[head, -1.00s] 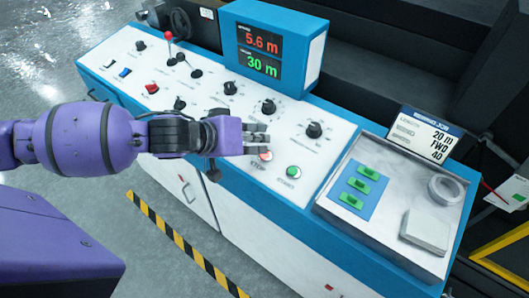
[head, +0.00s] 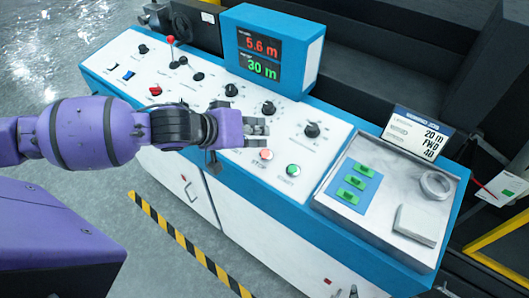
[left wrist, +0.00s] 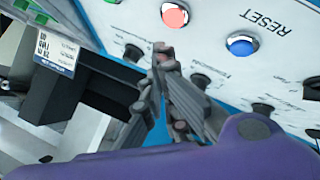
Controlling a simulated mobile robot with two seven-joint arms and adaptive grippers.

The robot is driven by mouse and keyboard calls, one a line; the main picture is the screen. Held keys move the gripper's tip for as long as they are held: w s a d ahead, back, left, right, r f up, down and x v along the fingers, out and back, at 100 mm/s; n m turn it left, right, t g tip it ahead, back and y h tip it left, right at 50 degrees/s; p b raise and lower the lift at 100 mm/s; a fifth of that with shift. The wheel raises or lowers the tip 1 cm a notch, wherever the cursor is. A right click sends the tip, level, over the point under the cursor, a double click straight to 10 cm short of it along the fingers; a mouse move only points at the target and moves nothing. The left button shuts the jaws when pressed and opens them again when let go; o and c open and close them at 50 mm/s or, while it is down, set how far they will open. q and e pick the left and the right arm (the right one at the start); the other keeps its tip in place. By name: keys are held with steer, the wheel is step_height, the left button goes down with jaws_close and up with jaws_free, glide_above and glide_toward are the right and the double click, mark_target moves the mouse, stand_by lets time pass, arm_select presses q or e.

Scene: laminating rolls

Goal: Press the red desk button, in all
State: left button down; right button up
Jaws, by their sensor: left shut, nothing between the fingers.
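The red desk button (head: 266,154), labelled STOP, sits on the white sloping panel (head: 320,150) beside the green START button (head: 293,170) in the head view. The red button also shows at the top of the left wrist view (left wrist: 174,15). My left gripper (head: 262,131) is shut and empty, just beyond the red button in the head view, its fingers pointing right. In the left wrist view its fingertips (left wrist: 163,52) show below the red button, with a gap in the picture. I cannot tell their height above the panel. My right gripper is not in view.
A blue RESET button (left wrist: 242,44) shows in the left wrist view; my gripper hides it in the head view. Several black knobs (head: 312,130), a red-knobbed lever (head: 170,41) and a display box (head: 272,50) stand nearby. A tray (head: 330,205) lies at right.

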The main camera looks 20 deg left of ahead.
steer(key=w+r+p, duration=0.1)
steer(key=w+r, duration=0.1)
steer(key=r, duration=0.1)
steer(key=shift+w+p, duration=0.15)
steer(key=shift+p, duration=0.15)
arm_select(q)
steer(key=r, duration=0.3)
steer(key=shift+s+a+r, duration=0.1)
steer(key=shift+s+r, duration=0.05)
steer(key=shift+s, duration=0.1)
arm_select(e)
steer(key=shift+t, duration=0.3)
